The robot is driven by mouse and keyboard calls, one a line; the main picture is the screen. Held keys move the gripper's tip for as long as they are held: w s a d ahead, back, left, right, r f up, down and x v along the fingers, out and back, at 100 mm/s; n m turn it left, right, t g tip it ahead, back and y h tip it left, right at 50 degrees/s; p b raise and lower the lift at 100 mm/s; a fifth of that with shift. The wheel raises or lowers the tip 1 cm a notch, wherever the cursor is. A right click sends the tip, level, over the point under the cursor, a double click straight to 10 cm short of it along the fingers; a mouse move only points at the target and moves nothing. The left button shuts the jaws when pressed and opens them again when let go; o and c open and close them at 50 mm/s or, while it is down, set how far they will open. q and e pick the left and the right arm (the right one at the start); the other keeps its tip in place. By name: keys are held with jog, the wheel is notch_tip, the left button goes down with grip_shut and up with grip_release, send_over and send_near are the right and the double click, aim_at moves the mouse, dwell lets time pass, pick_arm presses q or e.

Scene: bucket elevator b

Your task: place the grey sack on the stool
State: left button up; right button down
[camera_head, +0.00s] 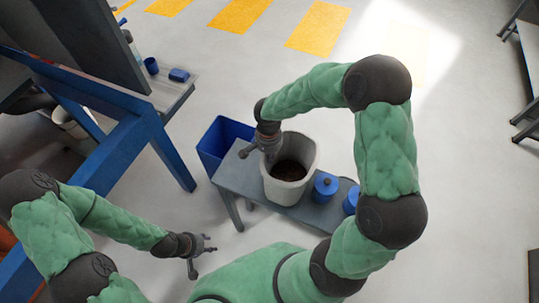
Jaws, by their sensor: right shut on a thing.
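The grey sack (309,158), an open-topped light grey container with dark brown contents, appears upright over the middle of the dark grey stool (238,178). I cannot tell whether its hidden underside touches the stool top. My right gripper (262,152) reaches in from above and is shut on the sack's rim at its upper left side. My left gripper (203,257) is open and empty, its fingers spread, over the floor in front of the stool and away from the sack.
Blue lidded canisters (325,187) stand on the stool right of the sack. A blue bin (222,135) stands behind the stool's left end. A blue frame (128,130) and a bench with small blue items (179,75) are at left.

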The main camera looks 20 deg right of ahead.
jog(key=c, duration=1.8)
grip_release()
jog(key=shift+f, duration=0.1)
jog(key=o, duration=0.4)
